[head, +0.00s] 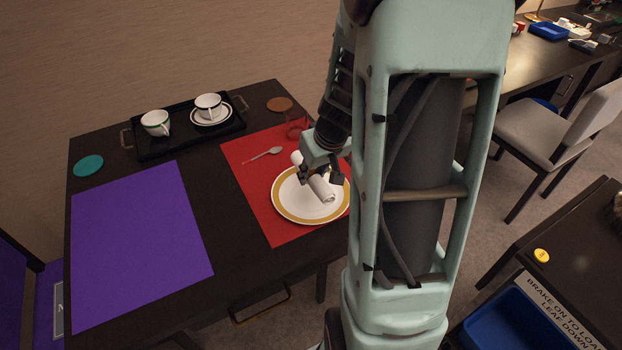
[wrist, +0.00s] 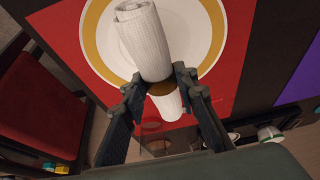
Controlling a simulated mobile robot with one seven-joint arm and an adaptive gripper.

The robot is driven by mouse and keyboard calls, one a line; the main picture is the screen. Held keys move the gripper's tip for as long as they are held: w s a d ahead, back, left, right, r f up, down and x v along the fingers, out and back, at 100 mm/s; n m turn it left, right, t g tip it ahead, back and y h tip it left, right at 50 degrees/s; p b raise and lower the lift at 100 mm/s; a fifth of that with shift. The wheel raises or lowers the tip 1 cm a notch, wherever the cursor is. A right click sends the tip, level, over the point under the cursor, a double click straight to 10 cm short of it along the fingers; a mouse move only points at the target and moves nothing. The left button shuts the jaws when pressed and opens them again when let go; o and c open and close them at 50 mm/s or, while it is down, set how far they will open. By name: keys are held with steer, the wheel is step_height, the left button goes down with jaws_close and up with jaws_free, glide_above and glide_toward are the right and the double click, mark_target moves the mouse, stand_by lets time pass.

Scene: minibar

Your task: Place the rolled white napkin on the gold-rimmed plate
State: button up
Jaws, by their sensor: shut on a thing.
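The rolled white napkin (head: 322,188) is held in my gripper (head: 320,178), over the gold-rimmed plate (head: 283,205) on the red mat. In the wrist view the fingers of my gripper (wrist: 160,90) are closed on a dark gold band around the middle of the napkin (wrist: 143,40). The white plate with its gold rim (wrist: 98,62) lies under the napkin's far end, and the near end reaches past the plate's edge in that view. I cannot tell whether the napkin touches the plate. My arm hides part of the plate's right side in the head view.
A spoon (head: 262,156) and a clear red-looking glass (head: 296,127) are on the red mat (head: 262,218). A black tray (head: 180,143) with two cups stands at the back. The purple mat (head: 140,240) to the left is bare. A brown coaster (head: 279,104) lies behind the red mat.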

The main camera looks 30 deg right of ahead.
mark_target(312, 183)
step_height(312, 183, down, 2)
steer(key=shift+w+f+b, duration=0.1)
steer(key=shift+w+b, duration=0.05)
steer(key=shift+b, duration=0.35)
steer(key=shift+f+b, duration=0.35)
steer(key=shift+f, duration=0.05)
steer(key=shift+f+b, duration=0.35)
steer(key=shift+b, duration=0.1)
steer(key=shift+f+b, duration=0.25)
steer(key=shift+b, duration=0.15)
steer(key=o, duration=1.1)
steer(key=shift+o, duration=0.2)
steer(key=shift+r, duration=0.15)
